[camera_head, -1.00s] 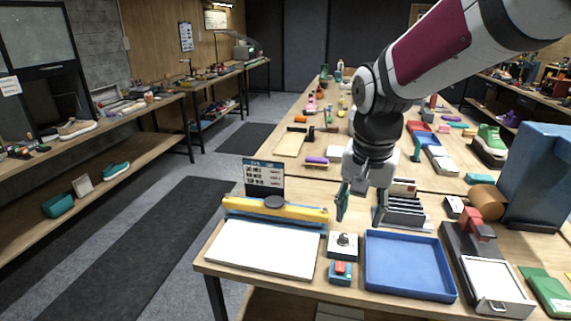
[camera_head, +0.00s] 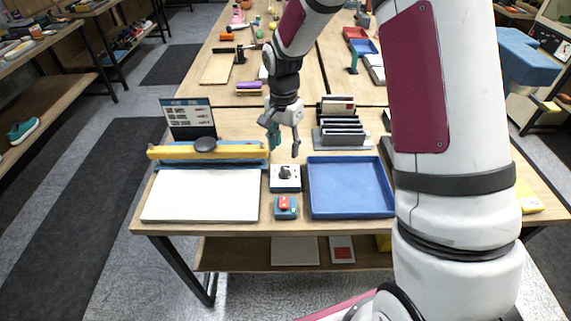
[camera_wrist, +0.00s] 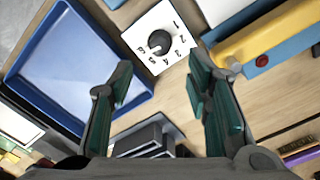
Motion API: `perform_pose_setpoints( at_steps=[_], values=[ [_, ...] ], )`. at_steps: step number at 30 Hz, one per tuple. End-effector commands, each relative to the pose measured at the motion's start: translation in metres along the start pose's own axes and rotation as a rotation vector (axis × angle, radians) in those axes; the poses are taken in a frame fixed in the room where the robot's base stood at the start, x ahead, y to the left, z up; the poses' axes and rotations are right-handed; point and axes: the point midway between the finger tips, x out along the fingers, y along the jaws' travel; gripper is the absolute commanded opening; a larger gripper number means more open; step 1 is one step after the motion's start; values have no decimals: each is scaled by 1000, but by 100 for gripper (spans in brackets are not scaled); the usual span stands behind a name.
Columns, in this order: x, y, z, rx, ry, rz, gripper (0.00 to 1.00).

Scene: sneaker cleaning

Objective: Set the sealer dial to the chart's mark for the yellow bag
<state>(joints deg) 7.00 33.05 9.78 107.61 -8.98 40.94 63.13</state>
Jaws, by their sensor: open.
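The sealer (camera_head: 207,152) has a yellow bar with a dark round knob on top and a white plate in front. Its dial (camera_head: 285,173) is a black knob on a white box right of the plate; in the wrist view the dial (camera_wrist: 160,42) has numbers around it. A pale mark on the knob points toward the lower left numbers; I cannot tell which exactly. The dark chart (camera_head: 189,118) stands behind the sealer, its rows too small to read. My gripper (camera_head: 284,144) is open and empty above and behind the dial; its fingers (camera_wrist: 160,70) are apart. I cannot identify the yellow bag.
A teal box with a red switch (camera_head: 285,207) sits in front of the dial. A blue tray (camera_head: 350,188) lies right of it. A grey rack (camera_head: 342,134) stands behind the tray. My arm hides the table's right side. A yellow item (camera_head: 527,198) lies at far right.

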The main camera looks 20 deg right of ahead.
Motion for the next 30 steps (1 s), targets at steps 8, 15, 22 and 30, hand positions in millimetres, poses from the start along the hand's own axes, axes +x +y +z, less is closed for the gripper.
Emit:
perform_pose_setpoints(
  at_steps=[8, 15, 22, 30],
  values=[
    [53, 1, 1, -1, -3, 3, 45],
    [79, 0, 0, -1, -1, 1, 45],
    [84, 0, 0, -1, 1, -1, 45],
    [84, 0, 0, -1, 1, -1, 17]
  ],
)
